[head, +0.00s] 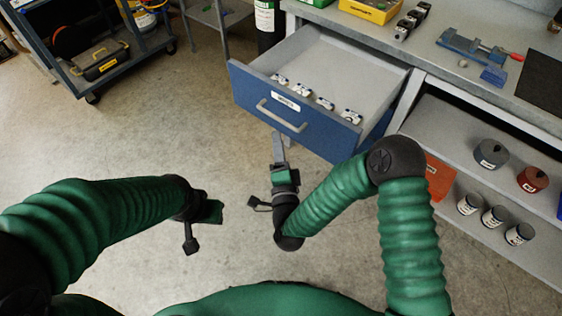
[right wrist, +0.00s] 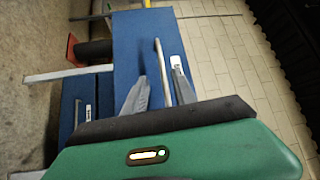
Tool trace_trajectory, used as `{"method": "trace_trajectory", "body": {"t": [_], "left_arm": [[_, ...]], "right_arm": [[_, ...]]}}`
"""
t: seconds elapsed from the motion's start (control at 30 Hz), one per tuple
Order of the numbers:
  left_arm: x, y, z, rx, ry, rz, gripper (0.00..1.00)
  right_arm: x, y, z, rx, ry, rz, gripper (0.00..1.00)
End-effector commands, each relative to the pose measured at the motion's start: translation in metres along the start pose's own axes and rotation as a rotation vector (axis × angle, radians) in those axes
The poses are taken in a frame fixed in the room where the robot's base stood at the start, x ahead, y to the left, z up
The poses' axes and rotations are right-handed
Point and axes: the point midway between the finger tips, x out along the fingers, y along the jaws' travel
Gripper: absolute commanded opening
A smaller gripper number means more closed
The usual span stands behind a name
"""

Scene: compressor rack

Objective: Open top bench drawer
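The top bench drawer (head: 297,110) has a blue front and stands pulled well out of the bench. Its grey bar handle (head: 282,118) is on the front, below a white label (head: 286,101). My right gripper (head: 279,140) is just in front of the drawer, close to the handle. In the right wrist view, my right gripper's fingers (right wrist: 160,75) are spread, with the handle (right wrist: 161,72) between them and gaps showing. My left gripper (head: 210,212) is low at the left, away from the drawer; its fingers cannot be made out.
Several small labelled items (head: 323,103) lie inside the drawer. A vise (head: 472,45) and a yellow box (head: 370,10) are on the bench. Shelves at the right hold jars (head: 492,216). A cart (head: 95,50) stands upper left. The floor (head: 170,130) between is clear.

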Motion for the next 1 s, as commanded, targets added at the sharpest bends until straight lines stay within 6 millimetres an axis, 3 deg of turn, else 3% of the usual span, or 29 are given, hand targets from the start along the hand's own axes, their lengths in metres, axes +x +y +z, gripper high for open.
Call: {"method": "trace_trajectory", "body": {"t": [0.17,0.2,0.23,0.43,0.6,1.0], "left_arm": [[-0.009,0.0,-0.002,0.0,0.0,0.0,0.36],[0.017,0.0,0.003,0.0,0.002,0.0,0.36],[0.026,0.0,0.006,0.0,0.001,0.0,0.36],[0.061,0.0,0.015,0.0,-0.001,0.0,0.36],[0.069,0.0,0.016,0.0,0.0,0.0,0.36],[0.067,0.0,0.016,0.0,0.0,0.0,0.36]], "right_arm": [[-0.055,0.001,0.001,0.001,-0.006,0.008,0.32],[-0.056,0.011,0.003,0.003,-0.004,-0.004,0.32],[-0.057,0.012,0.004,0.003,-0.004,-0.005,0.32],[-0.071,0.008,0.002,0.003,-0.003,-0.003,0.32],[-0.078,0.004,0.001,0.001,-0.002,0.0,0.32],[-0.078,0.001,0.0,0.001,-0.001,0.002,0.32]]}}
